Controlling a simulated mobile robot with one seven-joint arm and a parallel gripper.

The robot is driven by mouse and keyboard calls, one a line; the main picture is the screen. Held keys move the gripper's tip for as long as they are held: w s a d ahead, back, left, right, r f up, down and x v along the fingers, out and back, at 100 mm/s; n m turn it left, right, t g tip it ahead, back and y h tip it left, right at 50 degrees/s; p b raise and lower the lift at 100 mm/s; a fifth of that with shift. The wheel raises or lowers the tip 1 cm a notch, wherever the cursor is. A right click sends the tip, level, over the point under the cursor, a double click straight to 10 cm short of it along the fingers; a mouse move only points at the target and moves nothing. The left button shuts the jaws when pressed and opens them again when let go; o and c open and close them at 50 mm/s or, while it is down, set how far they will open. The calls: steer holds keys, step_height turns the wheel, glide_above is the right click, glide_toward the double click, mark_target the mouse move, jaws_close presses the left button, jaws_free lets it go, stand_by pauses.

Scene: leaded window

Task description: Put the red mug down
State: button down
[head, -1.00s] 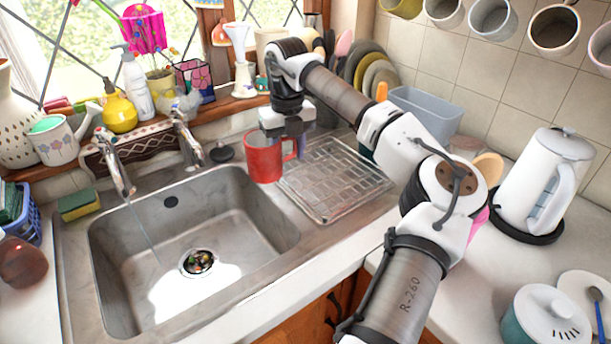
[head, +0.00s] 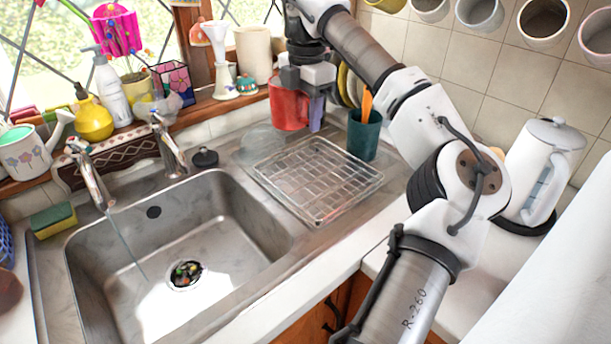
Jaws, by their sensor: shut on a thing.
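The red mug (head: 288,108) is upright behind the drying rack, near the right end of the window sill. My gripper (head: 309,97) reaches down over the mug's right side and is shut on it.
A wire drying rack (head: 318,181) lies empty in front of the mug. A clear glass bowl (head: 262,143) stands left of the rack. A green cup (head: 364,136) with utensils is close on the right. The sink (head: 180,245) has running water. A white kettle (head: 541,172) stands far right.

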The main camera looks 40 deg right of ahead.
step_height(320, 180, down, 17)
steer(key=p, duration=0.3)
steer(key=shift+r, duration=0.15)
steer(key=c, duration=0.8)
jaws_free()
steer(key=shift+o, duration=0.2)
step_height(320, 180, up, 12)
steer(key=b, duration=0.3)
steer(key=shift+r, duration=0.15)
steer(key=shift+s, duration=0.1)
